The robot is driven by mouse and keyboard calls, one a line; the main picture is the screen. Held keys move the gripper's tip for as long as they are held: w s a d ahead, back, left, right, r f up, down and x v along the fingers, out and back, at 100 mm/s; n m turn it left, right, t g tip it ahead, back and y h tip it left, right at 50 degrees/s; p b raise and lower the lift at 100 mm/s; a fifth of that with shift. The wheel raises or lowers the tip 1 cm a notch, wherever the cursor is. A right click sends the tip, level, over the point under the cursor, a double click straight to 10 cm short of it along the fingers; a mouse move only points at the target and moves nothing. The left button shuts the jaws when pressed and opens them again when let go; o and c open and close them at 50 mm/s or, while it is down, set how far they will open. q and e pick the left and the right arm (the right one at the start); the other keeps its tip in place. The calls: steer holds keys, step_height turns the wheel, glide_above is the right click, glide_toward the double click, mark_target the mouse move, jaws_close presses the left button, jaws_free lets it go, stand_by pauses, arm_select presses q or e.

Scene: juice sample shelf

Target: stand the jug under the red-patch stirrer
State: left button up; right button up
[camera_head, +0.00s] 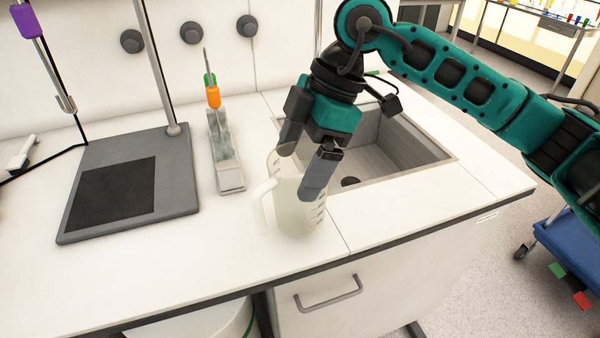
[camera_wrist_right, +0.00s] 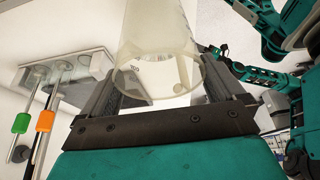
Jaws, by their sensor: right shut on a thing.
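A clear measuring jug (camera_head: 295,217) with graduation marks is upright over the white counter, its handle pointing left. My right gripper (camera_head: 302,170) is shut on the jug's body, with one finger on each side near the top. I cannot tell whether its base touches the counter. The right wrist view shows the jug (camera_wrist_right: 157,40) between the two fingers (camera_wrist_right: 160,88). A stirrer stand's grey base (camera_head: 185,190) with a black square plate (camera_head: 112,192) is at the left. A purple patch (camera_head: 26,20) hangs above it on a stirrer. No red-patch stirrer shows. My left gripper is out of view.
A narrow rack (camera_head: 232,181) holding thin rods with orange (camera_head: 213,97) and green grips stands between the stand base and the jug. A sink (camera_head: 385,140) lies behind right of the jug. The counter's front left is clear.

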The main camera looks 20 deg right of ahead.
mark_target(300, 175)
steer(key=shift+f, duration=1.55)
steer(key=o, duration=1.6)
steer(key=v, duration=1.2)
steer(key=shift+p, duration=0.3)
